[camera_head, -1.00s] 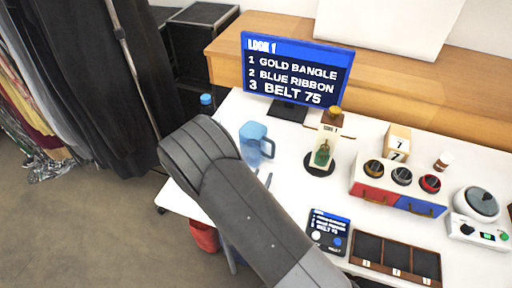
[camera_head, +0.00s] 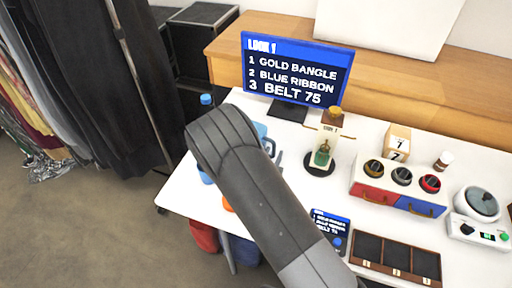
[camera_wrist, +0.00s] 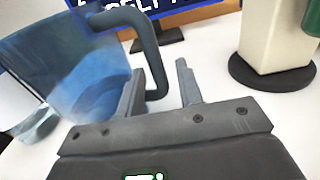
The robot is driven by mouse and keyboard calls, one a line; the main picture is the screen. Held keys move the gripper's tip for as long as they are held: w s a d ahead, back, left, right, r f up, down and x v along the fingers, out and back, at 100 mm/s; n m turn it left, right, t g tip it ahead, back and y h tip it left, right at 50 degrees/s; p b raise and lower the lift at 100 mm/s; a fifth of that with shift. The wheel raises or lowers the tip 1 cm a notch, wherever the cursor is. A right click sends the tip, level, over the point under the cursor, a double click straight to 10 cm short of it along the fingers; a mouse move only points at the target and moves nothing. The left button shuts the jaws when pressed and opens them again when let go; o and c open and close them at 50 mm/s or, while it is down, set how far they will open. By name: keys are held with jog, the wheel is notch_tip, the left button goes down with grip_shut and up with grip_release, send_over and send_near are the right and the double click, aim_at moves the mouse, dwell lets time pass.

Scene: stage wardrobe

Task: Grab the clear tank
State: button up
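The clear tank (camera_wrist: 75,70) is a see-through blue vessel with a dark looped handle (camera_wrist: 150,40). It fills the left of the wrist view, tilted by the camera angle. In the head view my arm hides most of the tank (camera_head: 261,130). My gripper (camera_wrist: 160,67) is open beside the tank. The lower part of the handle shows between its two fingers, nearer the left one. I cannot tell whether a finger touches it.
A stand with a green bottle (camera_head: 321,158) is just right of the tank. The monitor (camera_head: 297,70) stands behind. A drawer box with dials (camera_head: 395,190), a compartment tray (camera_head: 392,262) and a scale (camera_head: 480,212) occupy the table's right.

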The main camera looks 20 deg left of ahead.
jog(key=shift+c, duration=0.4)
grip_shut()
jog(key=shift+r, duration=0.1)
